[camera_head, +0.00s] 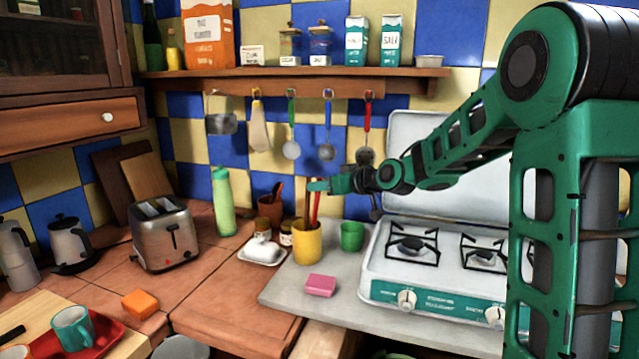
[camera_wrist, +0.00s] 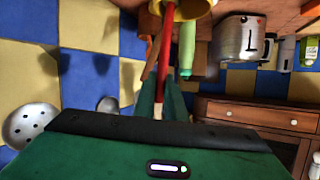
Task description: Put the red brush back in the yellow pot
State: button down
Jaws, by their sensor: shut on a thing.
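The yellow pot (camera_head: 307,245) stands upright on the grey counter, left of the stove. My gripper (camera_head: 318,186) is above the pot and shut on the red brush (camera_head: 316,208). The brush hangs nearly upright, its lower end at the pot's mouth. In the wrist view, the red brush (camera_wrist: 165,55) runs from between my fingers (camera_wrist: 160,108) to the yellow pot (camera_wrist: 190,8) at the top edge. The brush's lower end is not clearly visible, so I cannot tell how far it is inside the rim.
A green cup (camera_head: 352,237) stands right of the pot, and a pink sponge (camera_head: 321,285) lies in front. Jars and a white dish (camera_head: 262,252) are on the left. The stove (camera_head: 430,265) is right.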

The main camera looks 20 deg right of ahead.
jog(key=shift+f, duration=1.75)
jog(key=c, duration=1.7)
grip_release()
jog(key=shift+c, duration=0.2)
jog(key=v, duration=1)
jog(key=shift+s, duration=0.35)
